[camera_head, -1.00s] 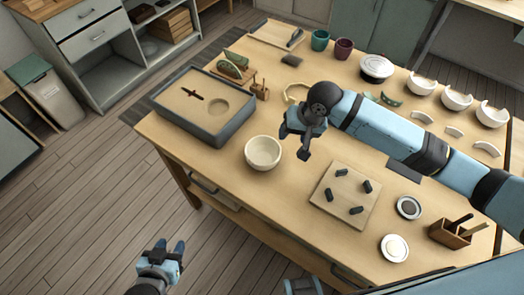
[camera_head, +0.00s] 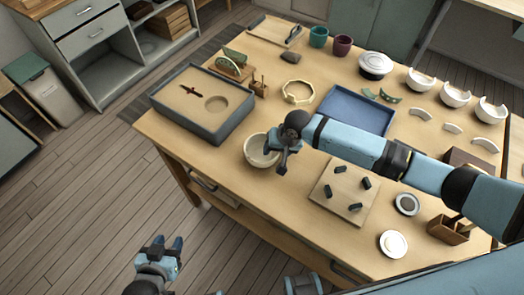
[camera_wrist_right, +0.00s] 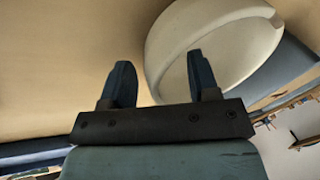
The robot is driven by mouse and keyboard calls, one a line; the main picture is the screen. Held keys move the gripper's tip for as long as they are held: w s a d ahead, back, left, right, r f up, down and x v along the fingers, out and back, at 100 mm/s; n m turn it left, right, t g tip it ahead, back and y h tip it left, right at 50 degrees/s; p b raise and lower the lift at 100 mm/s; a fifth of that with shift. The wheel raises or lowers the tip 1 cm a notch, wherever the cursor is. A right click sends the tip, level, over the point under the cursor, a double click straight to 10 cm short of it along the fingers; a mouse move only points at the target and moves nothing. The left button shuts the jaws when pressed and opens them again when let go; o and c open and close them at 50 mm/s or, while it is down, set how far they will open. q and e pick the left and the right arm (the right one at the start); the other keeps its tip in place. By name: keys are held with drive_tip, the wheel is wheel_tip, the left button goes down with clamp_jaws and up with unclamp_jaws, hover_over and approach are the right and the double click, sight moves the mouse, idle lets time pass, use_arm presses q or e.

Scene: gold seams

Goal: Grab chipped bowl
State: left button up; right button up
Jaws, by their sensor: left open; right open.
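A cream bowl (camera_head: 256,151) stands upright near the table's front edge, beside the sand tray; my right gripper partly covers it, and I cannot make out a chip. My right gripper (camera_head: 277,157) is open at the bowl's right side. In the right wrist view the bowl (camera_wrist_right: 190,30) looms large; one finger of the gripper (camera_wrist_right: 163,78) overlaps it and the other is outside its outline. Whether they touch is unclear. Three cream bowls with broken rims (camera_head: 421,79) (camera_head: 455,95) (camera_head: 490,112) stand at the right back. My left gripper (camera_head: 168,246) is open and empty, over the floor.
The grey sand tray (camera_head: 199,128) stands left of the bowl. Curved shards (camera_head: 452,128) lie before the broken bowls.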

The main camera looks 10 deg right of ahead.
drive_tip(key=c, duration=0.9)
drive_tip(key=shift+r, duration=0.1)
